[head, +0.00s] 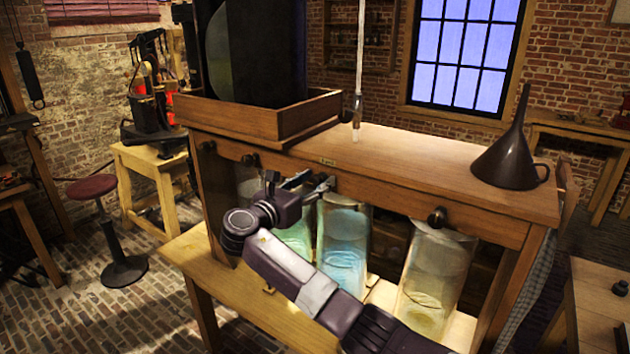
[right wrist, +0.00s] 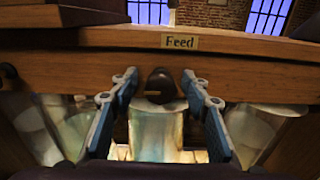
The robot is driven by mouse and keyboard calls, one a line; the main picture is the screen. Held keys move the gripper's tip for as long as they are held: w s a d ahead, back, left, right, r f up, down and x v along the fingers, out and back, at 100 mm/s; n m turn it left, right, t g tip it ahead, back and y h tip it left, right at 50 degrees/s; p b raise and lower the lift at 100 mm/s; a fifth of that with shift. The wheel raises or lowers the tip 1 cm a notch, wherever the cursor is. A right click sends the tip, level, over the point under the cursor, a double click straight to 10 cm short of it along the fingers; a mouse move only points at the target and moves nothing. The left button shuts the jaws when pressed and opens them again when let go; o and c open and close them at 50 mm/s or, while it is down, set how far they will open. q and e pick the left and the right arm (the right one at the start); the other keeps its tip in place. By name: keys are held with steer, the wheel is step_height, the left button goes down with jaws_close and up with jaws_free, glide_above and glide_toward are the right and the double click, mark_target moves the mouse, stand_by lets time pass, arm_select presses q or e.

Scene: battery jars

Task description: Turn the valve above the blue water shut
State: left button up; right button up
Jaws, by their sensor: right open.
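The blue water stands in a clear glass jar (head: 343,250) under the wooden bench, between a jar of green water (head: 298,236) and a jar of yellowish water (head: 437,280). My right gripper (head: 316,183) reaches to the bench's front rail above the green and blue jars. In the right wrist view its fingers (right wrist: 160,95) are open, one on each side of a dark round valve knob (right wrist: 160,82). I see no clear contact with the knob. A jar of bluish water (right wrist: 157,135) stands below that knob. In the head view the gripper hides this knob.
A "Feed" label (right wrist: 180,42) sits on the rail above the knob. Other valve knobs (head: 437,216) line the rail. A stool (head: 92,187) stands left.

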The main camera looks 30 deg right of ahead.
steer(key=c, duration=1.1)
steer(key=shift+f+m, duration=0.1)
steer(key=shift+m, duration=0.2)
steer(key=m+b, duration=0.3)
steer(key=m, duration=0.1)
steer(key=shift+s+f+m, duration=0.1)
steer(key=shift+f+m, duration=0.05)
steer(key=shift+m, duration=0.25)
steer(key=m+b, duration=0.3)
steer(key=m, duration=0.1)
steer(key=shift+f, duration=0.15)
steer(key=m+b, duration=0.3)
steer(key=m, duration=0.1)
steer(key=shift+s+d+b, duration=0.1)
steer(key=shift+b, duration=0.25)
steer(key=shift+m+b, duration=1.9)
steer(key=shift+m, duration=0.3)
